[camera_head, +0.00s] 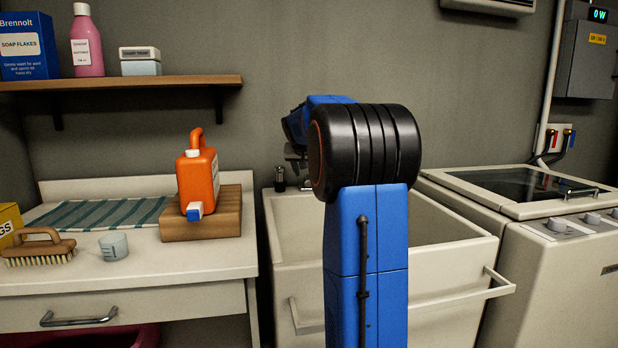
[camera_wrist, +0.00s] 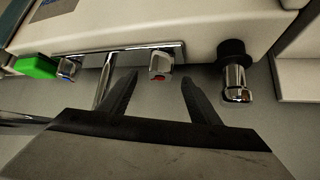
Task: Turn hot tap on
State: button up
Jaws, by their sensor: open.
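The hot tap knob (camera_wrist: 158,63), chrome with a red mark, shows in the wrist view on a chrome tap bar (camera_wrist: 120,58). A second chrome knob (camera_wrist: 68,68) sits at the bar's left end. My gripper (camera_wrist: 160,76) is open, its two dark fingers on either side of the red-marked knob in the picture. I cannot tell whether they touch it. In the head view my gripper (camera_head: 297,155) is over the back of the sink, partly hidden by my arm. The tap is mostly hidden there.
The pale sink (camera_head: 450,258) has a front rail. A chrome fitting with a black collar (camera_wrist: 236,75) is right of the knob in the wrist view; a green block (camera_wrist: 36,67) is far left. A washing machine (camera_head: 560,265) stands right, a counter (camera_head: 150,262) left.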

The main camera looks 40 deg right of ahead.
jog(key=v, duration=1.3)
jog(key=shift+a, duration=0.15)
